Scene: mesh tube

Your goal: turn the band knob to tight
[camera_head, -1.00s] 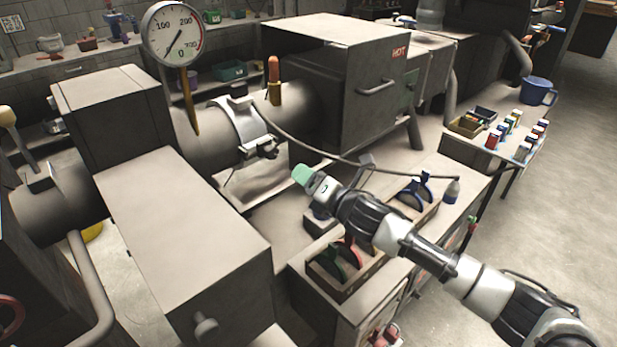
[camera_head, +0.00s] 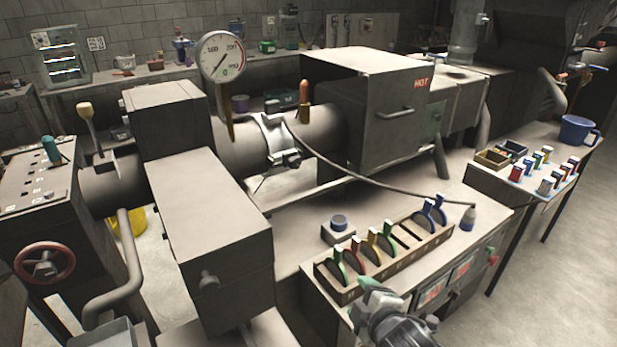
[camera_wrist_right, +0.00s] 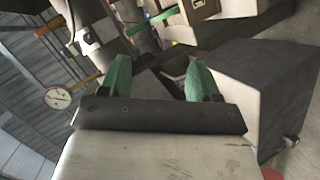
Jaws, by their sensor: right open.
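A silver band (camera_head: 276,140) wraps around the grey tube, with a dark clamp fitting (camera_head: 285,160) at its front side. I cannot make out a tight marking or which part is the band knob. My right gripper (camera_head: 368,284) is at the bottom of the head view, in front of the bench and well away from the band. In the right wrist view its green fingers (camera_wrist_right: 159,82) are apart with nothing between them. My left gripper is not in view.
A wooden rack (camera_head: 395,255) of coloured-handled tools lies along the bench front. A cable (camera_head: 370,182) runs from the band to a blue-grey plug (camera_head: 468,217). A gauge (camera_head: 222,56) stands above the tube, and a large grey box (camera_head: 215,225) fills the left foreground.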

